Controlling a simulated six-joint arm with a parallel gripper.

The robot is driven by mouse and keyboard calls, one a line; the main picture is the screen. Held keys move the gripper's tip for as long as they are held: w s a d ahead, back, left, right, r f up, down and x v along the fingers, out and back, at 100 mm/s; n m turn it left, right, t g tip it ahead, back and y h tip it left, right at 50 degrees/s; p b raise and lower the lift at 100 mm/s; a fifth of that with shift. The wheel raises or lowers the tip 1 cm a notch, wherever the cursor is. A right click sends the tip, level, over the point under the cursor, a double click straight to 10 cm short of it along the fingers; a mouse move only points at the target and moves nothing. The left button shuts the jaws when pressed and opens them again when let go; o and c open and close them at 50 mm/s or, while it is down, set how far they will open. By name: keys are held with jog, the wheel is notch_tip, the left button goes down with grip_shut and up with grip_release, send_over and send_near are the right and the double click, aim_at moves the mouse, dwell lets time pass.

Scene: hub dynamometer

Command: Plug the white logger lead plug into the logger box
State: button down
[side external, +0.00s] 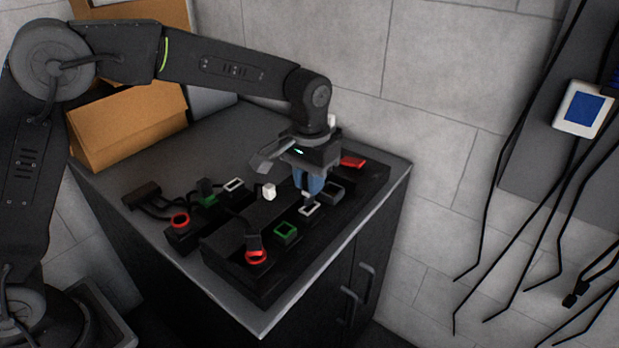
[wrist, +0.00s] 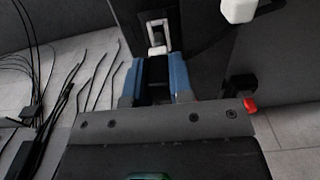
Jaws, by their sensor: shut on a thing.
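My gripper (side external: 309,187) has blue fingers and points down over the right part of a long black box (side external: 232,250), which I take as the logger box. In the wrist view my gripper (wrist: 157,65) is shut on a dark plug (wrist: 157,72), likely the logger lead plug, with a paler end. A white-framed socket (side external: 309,210) lies just below the fingertips; it also shows ahead of the plug in the wrist view (wrist: 163,24). I cannot tell whether the plug's end touches or enters it. The fingers hide most of the plug in the side view.
A green-framed socket (side external: 286,230) and a red-ringed plug (side external: 256,256) are to the left on the box. A white block (side external: 269,191) stands close left of my gripper. A second row holds another white-framed socket (side external: 233,185). Cardboard boxes (side external: 128,122) stand behind.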

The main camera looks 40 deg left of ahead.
jog(key=shift+f, duration=1.05)
dwell(0.4)
jog(key=shift+f, duration=0.35)
jog(key=c, duration=0.9)
grip_release()
